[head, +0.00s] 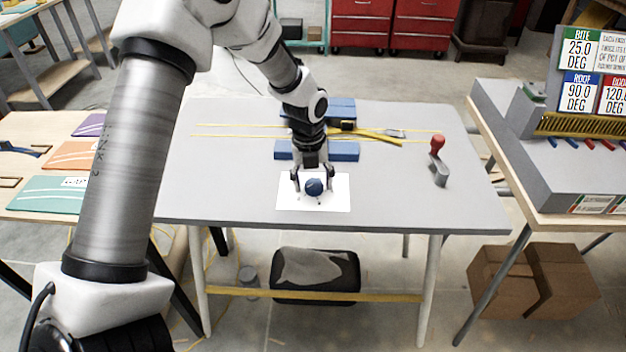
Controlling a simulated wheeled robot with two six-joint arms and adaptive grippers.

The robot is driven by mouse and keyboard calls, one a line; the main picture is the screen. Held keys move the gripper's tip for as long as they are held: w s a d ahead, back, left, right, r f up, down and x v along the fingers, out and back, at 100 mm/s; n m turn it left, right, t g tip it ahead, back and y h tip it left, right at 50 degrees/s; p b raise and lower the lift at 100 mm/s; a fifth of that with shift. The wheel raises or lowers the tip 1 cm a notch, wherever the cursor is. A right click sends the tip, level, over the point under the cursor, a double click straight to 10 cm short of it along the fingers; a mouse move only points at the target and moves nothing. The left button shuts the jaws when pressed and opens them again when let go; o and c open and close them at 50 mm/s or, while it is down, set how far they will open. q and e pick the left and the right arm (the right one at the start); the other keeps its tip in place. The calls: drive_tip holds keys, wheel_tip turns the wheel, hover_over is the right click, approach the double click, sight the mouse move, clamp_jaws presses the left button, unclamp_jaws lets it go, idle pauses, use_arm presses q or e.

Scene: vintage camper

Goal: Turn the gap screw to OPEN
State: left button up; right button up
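A dark blue round knob (314,187) sits on a white sheet (338,202) at the front middle of the grey table; it may be the gap screw, but no OPEN marking is readable. My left gripper (312,190) points down over it, with one finger on each side of the knob. The fingers look spread apart, and I cannot tell whether they touch it. The gripper's body hides the part of the sheet behind the knob. My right gripper is not in view.
A grey table (240,200) has clear room left and right of the sheet. Behind the sheet lie a blue block (345,151) and yellow straps (375,135). A red-handled clamp (437,150) stands at right. A side bench holds a grey machine with signs (580,65).

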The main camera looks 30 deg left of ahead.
use_arm(q)
drive_tip(key=c, duration=0.7)
drive_tip(key=shift+c, duration=0.2)
